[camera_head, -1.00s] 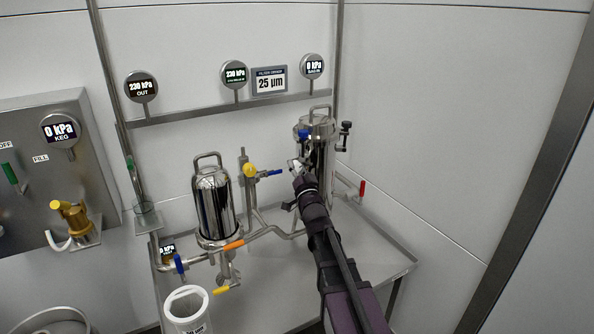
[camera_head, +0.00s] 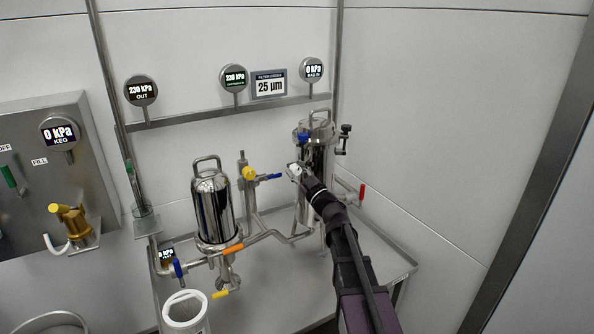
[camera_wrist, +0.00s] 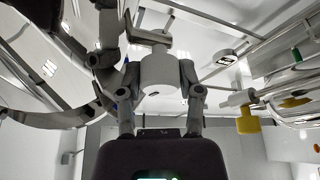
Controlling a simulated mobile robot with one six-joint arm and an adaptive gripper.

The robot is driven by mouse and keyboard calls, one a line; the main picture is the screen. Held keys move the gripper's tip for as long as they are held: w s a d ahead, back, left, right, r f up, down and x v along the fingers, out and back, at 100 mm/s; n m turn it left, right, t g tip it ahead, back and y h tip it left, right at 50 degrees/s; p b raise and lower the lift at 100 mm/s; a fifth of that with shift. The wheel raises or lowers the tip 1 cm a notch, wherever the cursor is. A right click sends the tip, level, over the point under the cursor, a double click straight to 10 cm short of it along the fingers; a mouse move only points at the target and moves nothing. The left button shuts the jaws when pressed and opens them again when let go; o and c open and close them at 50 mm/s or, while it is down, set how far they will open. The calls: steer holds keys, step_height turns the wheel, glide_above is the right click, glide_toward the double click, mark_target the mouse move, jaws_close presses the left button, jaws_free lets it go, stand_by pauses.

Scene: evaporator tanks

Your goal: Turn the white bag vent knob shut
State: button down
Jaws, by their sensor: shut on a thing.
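The white bag vent knob (camera_wrist: 160,72) is a short white cylinder in the middle of the wrist view, between the two fingers of my gripper (camera_wrist: 161,90). The fingers are shut on its sides. In the head view the white knob (camera_head: 293,170) shows small at the tip of my gripper (camera_head: 299,173), just left of the right steel housing (camera_head: 315,155). My gripper and wrist hide part of that housing and the fittings behind. The knob's exact angle is hard to tell.
A second steel housing (camera_head: 212,205) stands left on the steel table (camera_head: 270,290). A yellow-capped valve (camera_head: 249,173) with a blue handle (camera_head: 271,177) stands between. A red handle (camera_head: 361,194) is right of my wrist. A white bucket (camera_head: 185,308) is in front.

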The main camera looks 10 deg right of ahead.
steer(key=shift+n+g+y+p, duration=0.25)
steer(key=shift+n+g+y, duration=0.2)
steer(key=shift+n, duration=0.65)
steer(key=shift+n+g+y+p, duration=0.2)
steer(key=shift+n+g+y, duration=0.2)
steer(key=shift+n, duration=0.7)
steer(key=c, duration=0.5)
jaws_free()
steer(key=shift+c, duration=0.2)
steer(key=shift+m, duration=0.3)
